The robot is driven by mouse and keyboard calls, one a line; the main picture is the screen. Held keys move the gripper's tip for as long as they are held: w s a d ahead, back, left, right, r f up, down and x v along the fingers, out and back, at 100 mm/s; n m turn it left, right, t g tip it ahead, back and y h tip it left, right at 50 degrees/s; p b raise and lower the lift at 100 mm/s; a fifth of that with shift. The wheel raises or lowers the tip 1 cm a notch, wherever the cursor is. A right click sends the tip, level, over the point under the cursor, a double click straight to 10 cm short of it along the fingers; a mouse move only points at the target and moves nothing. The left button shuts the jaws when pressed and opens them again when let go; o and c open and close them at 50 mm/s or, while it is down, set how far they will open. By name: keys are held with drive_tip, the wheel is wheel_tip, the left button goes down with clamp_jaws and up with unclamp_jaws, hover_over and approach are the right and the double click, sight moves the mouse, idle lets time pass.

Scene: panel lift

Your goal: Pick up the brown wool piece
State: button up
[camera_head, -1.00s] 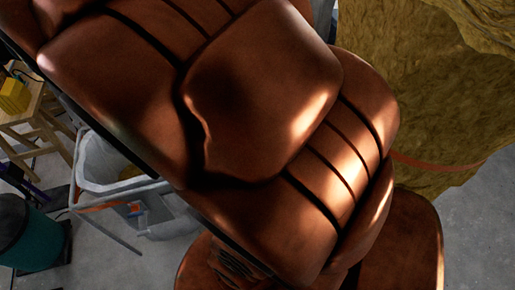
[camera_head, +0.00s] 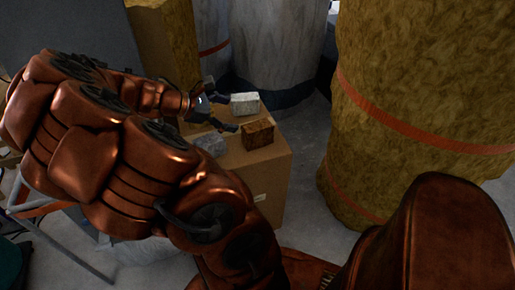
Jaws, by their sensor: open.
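The brown wool piece (camera_head: 258,134) is a small block on top of a cardboard box (camera_head: 265,172), near its right edge. My gripper (camera_head: 222,112) is open, its dark fingers over the box top, just left of the brown piece. One finger reaches close to the brown piece; I cannot tell whether they touch. Nothing shows between the fingers.
A pale grey block (camera_head: 244,103) lies behind the brown piece, and another grey block (camera_head: 211,144) lies left of it. Large yellow wool rolls with an orange strap (camera_head: 420,90) stand at right. Grey rolls (camera_head: 275,45) stand behind. Floor between box and right roll is clear.

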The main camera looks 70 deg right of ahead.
sight(254, 126)
drive_tip(key=d+f+n+b, duration=0.1)
drive_tip(key=d+f+b, duration=0.1)
drive_tip(key=f, duration=0.1)
drive_tip(key=d+f+n+h+b, duration=0.1)
drive_tip(key=d+f, duration=0.1)
drive_tip(key=f, duration=0.1)
drive_tip(key=d+f+n+g+b, duration=0.1)
drive_tip(key=d+f+b, duration=0.1)
drive_tip(key=f, duration=0.2)
drive_tip(key=shift+w+d+f+n+b, duration=0.1)
drive_tip(key=shift+w+d+n+b, duration=0.2)
drive_tip(key=shift+d, duration=0.1)
drive_tip(key=shift+s+b+x, duration=0.2)
drive_tip(key=shift+b+x, duration=0.95)
drive_tip(key=shift+x, duration=2.3)
drive_tip(key=c, duration=1)
drive_tip(key=shift+o, duration=0.2)
